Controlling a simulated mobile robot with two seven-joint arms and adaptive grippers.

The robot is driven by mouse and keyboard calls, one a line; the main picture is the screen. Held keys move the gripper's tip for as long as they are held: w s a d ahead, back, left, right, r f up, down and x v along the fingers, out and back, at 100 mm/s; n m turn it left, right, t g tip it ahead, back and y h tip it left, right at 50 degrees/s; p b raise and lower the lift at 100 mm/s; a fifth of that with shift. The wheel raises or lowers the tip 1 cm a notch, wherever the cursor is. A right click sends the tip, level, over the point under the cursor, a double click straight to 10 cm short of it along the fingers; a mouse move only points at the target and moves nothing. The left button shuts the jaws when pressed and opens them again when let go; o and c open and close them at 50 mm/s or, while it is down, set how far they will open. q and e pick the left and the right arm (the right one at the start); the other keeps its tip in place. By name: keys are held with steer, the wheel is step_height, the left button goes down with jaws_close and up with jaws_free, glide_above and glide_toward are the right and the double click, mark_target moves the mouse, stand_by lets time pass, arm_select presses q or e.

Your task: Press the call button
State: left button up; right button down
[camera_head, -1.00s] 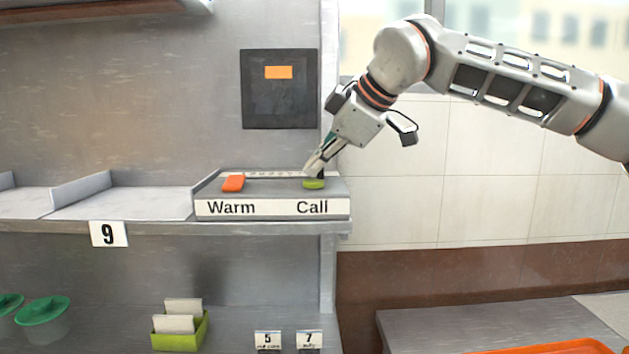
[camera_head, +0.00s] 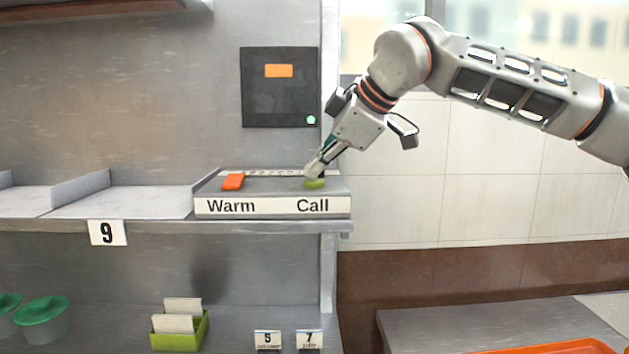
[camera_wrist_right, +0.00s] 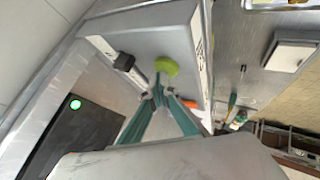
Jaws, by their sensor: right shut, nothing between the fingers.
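The green call button (camera_head: 314,184) sits on the right side of the grey control box (camera_head: 273,208), above the "Call" label. The orange warm button (camera_head: 233,182) is on its left side. My right gripper (camera_head: 309,174) is shut and empty, its tips at the call button from above. In the right wrist view the fingertips (camera_wrist_right: 160,92) meet just beside the green button (camera_wrist_right: 167,67); whether they touch it is hard to tell. A small green light (camera_head: 311,119) glows on the dark wall panel (camera_head: 262,95). My left gripper is not in view.
Below are a green card holder (camera_head: 180,332) and green-lidded cups (camera_head: 42,311). An orange tray (camera_head: 560,346) lies at lower right.

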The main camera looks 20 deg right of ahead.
mark_target(316, 182)
steer(key=shift+r+p, duration=0.35)
steer(key=shift+r, duration=0.1)
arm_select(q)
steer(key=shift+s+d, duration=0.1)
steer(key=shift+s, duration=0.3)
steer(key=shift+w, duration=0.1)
